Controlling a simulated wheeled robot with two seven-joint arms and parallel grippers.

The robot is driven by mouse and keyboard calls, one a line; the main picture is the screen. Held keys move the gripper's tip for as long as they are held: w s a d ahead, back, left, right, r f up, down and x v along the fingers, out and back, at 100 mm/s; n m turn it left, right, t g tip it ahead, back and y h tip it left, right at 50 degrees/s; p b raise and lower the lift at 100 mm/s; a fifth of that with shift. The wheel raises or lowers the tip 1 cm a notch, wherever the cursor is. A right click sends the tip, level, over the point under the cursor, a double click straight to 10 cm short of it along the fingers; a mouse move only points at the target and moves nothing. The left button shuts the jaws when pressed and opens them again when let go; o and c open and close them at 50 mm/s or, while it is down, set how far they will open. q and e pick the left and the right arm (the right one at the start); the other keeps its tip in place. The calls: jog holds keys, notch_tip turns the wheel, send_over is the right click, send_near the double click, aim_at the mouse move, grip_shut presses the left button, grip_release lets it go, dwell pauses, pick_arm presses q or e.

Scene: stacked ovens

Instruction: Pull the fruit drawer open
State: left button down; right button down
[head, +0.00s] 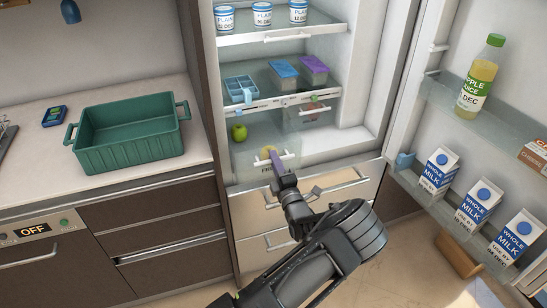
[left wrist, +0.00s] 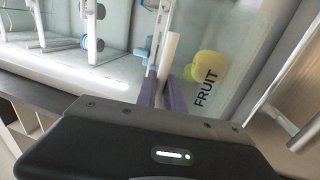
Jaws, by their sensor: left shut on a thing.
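The fruit drawer (head: 246,163) is a clear bin low on the left inside the open fridge. Its front stands well forward of the clear bin beside it, so it looks pulled out. A green apple (head: 239,132) and a yellow fruit (head: 266,152) show in it. The left wrist view shows the FRUIT label (left wrist: 205,88) and a pale bar handle (left wrist: 170,52). My left gripper (head: 277,165) is at the drawer front, its purple fingers (left wrist: 162,95) shut on the handle. The fingers partly hide the handle and label in the head view. My right gripper is not in view.
The neighbouring clear bin (head: 306,117) is at the right. The open fridge door holds several milk cartons (head: 476,203) and a juice bottle (head: 481,77). Closed lower drawers (head: 338,190) with bar handles lie below. A green basket (head: 129,144) stands on the left counter.

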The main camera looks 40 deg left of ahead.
pick_arm(q)
jog(key=c, duration=1.7)
grip_release()
jog(key=b+v, duration=0.1)
jog(key=v, duration=0.6)
jog(key=shift+s+d+f, duration=0.1)
jog(key=shift+s+d, duration=0.15)
jog(key=shift+d, duration=0.1)
